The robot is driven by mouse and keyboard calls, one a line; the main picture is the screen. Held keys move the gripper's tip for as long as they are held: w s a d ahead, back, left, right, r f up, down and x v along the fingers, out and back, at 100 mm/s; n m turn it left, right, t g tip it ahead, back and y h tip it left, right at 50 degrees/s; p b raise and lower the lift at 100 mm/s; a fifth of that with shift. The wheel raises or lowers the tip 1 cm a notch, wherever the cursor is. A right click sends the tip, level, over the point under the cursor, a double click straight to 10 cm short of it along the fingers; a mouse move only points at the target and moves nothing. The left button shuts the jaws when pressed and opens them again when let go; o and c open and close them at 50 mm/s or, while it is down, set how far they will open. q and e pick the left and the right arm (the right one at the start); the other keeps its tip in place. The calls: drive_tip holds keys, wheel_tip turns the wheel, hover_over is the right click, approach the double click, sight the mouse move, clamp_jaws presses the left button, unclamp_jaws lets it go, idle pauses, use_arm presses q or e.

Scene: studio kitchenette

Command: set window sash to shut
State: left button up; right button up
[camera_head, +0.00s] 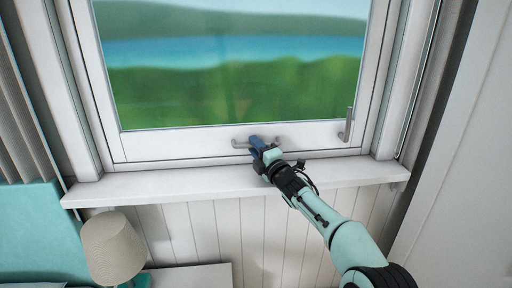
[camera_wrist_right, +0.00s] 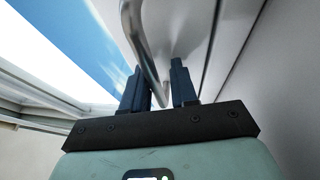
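The window sash (camera_head: 190,147) is a white-framed pane with a bar handle (camera_head: 241,143) on its bottom rail. A grey lever handle (camera_head: 348,126) stands upright at the rail's right. I cannot tell whether the sash sits fully in its frame. My right gripper (camera_head: 256,142) is at the bar handle, its blue fingers partly covering it. In the right wrist view, the metal bar handle (camera_wrist_right: 142,45) runs down between the two fingers of my right gripper (camera_wrist_right: 160,84). The fingers are a small distance apart; whether they grip the bar is unclear. My left gripper is not in view.
A white window sill (camera_head: 150,187) juts out below the window. A lamp with a pale shade (camera_head: 112,247) stands at the lower left by teal cushioning (camera_head: 40,230). A curtain (camera_head: 22,110) hangs at the left. A white panel (camera_head: 465,150) rises at the right.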

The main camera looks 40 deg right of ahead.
drive_tip(key=shift+f, duration=0.2)
drive_tip(key=shift+s+f, duration=0.1)
drive_tip(key=shift+s, duration=0.35)
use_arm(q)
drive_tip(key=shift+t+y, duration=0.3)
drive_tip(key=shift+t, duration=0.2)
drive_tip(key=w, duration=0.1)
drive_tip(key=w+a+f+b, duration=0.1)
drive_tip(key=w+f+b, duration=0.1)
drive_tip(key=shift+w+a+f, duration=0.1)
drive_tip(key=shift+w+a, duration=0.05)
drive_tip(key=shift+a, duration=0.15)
use_arm(e)
drive_tip(key=s+a+f, duration=0.1)
drive_tip(key=s, duration=1.1)
drive_tip(key=shift+a+f, duration=0.2)
drive_tip(key=shift+f, duration=0.15)
drive_tip(key=shift+s, duration=0.1)
